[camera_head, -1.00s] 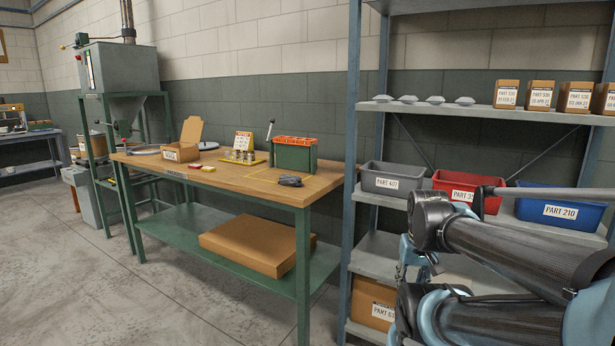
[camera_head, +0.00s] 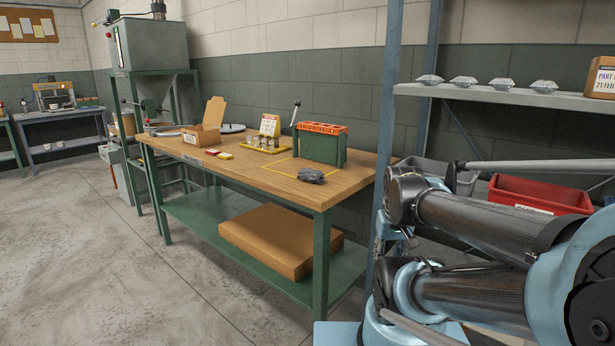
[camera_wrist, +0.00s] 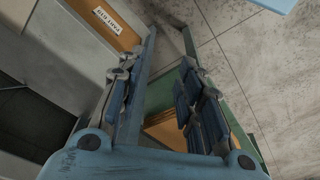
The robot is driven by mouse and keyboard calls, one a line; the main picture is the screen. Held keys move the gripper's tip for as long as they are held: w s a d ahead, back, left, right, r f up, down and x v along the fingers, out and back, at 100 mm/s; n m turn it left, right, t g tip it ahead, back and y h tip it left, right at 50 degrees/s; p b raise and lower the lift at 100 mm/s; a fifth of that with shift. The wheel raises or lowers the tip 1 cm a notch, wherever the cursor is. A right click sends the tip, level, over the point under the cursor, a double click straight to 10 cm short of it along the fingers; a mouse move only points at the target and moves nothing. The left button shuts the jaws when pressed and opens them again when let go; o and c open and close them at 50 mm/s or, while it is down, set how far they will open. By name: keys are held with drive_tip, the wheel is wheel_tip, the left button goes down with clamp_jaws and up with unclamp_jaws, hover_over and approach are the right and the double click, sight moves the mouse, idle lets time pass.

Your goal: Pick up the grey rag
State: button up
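The grey rag (camera_head: 311,176) lies crumpled on the wooden top of the green workbench (camera_head: 270,190), near its front right part, by a yellow outline and in front of a green box with an orange top (camera_head: 320,145). My gripper (camera_wrist: 160,72) shows in the wrist view with its two fingers apart and nothing between them. It is away from the rag, near the shelf rack. The rag does not show in the wrist view. In the head view my arm hides most of the gripper.
The blue-grey rack post (camera_head: 386,130) stands between my arm and the bench's right end. A red bin (camera_head: 538,194) sits on the rack. A cardboard box (camera_head: 281,240) lies on the bench's lower shelf. The floor in front of the bench is clear.

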drive_tip(key=shift+o, duration=1)
drive_tip(key=o, duration=0.9)
wheel_tip(320, 180, up, 2)
drive_tip(key=shift+s+a+n, duration=0.1)
drive_tip(key=shift+a+n, duration=0.05)
drive_tip(key=shift+n, duration=0.25)
drive_tip(key=shift+o, duration=1.3)
drive_tip(key=shift+w+a+r+n, duration=0.35)
drive_tip(key=shift+w+r+n, duration=0.3)
drive_tip(key=shift+r, duration=0.2)
drive_tip(key=w+a+r+n+g, duration=0.1)
drive_tip(key=w+a+r+n, duration=0.6)
drive_tip(key=w+r+n, duration=0.4)
drive_tip(key=w+a+r+n+g, duration=0.1)
drive_tip(key=w+a+r+n, duration=0.65)
drive_tip(key=w+r, duration=0.5)
drive_tip(key=w+a+r+n, duration=0.4)
drive_tip(key=w+a+n, duration=0.2)
drive_tip(key=a+n, duration=0.15)
hover_over(311, 168)
wheel_tip(311, 168, down, 11)
drive_tip(key=shift+w+a+r, duration=0.1)
drive_tip(key=shift+r, duration=0.05)
drive_tip(key=shift+f, duration=3.15)
